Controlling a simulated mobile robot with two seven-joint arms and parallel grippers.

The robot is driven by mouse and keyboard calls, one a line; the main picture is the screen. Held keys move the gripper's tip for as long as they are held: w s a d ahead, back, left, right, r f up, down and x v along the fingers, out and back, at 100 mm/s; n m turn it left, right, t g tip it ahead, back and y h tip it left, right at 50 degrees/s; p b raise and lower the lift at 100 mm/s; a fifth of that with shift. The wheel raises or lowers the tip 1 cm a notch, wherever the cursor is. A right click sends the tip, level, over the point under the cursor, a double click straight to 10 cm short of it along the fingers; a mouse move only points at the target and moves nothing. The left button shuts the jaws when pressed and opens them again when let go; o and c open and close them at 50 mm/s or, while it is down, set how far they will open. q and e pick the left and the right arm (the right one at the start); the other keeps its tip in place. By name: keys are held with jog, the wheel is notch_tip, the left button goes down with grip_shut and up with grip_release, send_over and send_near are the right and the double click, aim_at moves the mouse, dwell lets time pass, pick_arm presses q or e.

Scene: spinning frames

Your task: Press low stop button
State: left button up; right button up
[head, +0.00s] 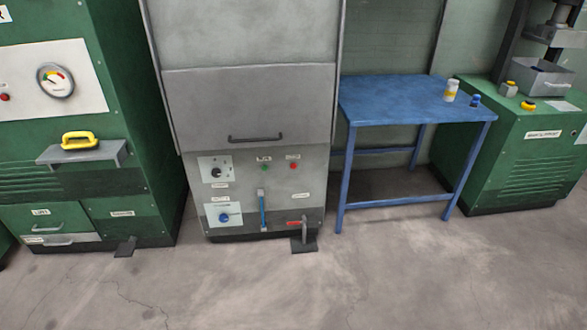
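A grey machine (260,205) stands in the middle of the head view. On its lower front is a small red button (293,166) under a small label too small to read. A green button (264,167) sits just left of it, also under a label. Another red button (4,97) shows at the left edge, on the white panel of a green machine (140,120). No label reading "low stop" can be made out. Neither of my grippers is in view, and nothing is seen touching the buttons.
The grey machine also has a blue lever (262,210), a blue knob (224,218), a red part (296,223) and a floor pedal (303,244). A blue table (400,95) stands to its right, then another green machine (520,160). The concrete floor (280,290) in front is clear.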

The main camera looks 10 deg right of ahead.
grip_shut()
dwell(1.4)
